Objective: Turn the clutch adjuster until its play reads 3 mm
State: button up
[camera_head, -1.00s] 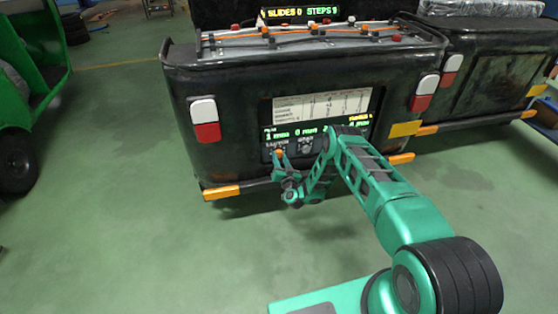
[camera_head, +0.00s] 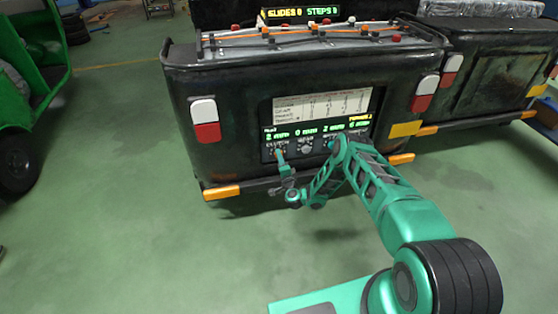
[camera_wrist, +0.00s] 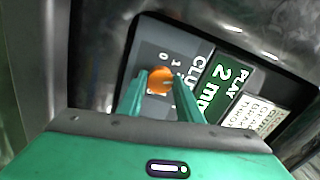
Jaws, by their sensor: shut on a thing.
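The clutch adjuster (camera_wrist: 160,80) is an orange knob on the dark panel of the black rickshaw rear. My gripper (camera_wrist: 159,92) is shut on it, one green finger on each side. In the head view my gripper (camera_head: 279,158) is at the lower left of the panel, and the knob is mostly hidden there. The clutch play display (camera_wrist: 226,77) reads 2 mm in green in the wrist view. It also shows as the leftmost readout (camera_head: 277,136) in the head view.
Other readouts (camera_head: 332,128) sit to the right on the panel, under a white printed chart (camera_head: 322,103). A sign (camera_head: 300,12) above shows SLIDES and STEPS. An orange-tipped bumper (camera_head: 221,192) runs below the panel.

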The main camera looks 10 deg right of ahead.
jog(key=m, duration=0.8)
jog(key=shift+s+d+f, duration=0.15)
jog(key=shift+d+f, duration=0.1)
jog(key=shift+f, duration=0.1)
jog(key=shift+a, duration=0.1)
jog(key=o, duration=1)
jog(key=shift+o, duration=0.2)
jog(key=shift+r, duration=0.1)
jog(key=shift+a, duration=0.1)
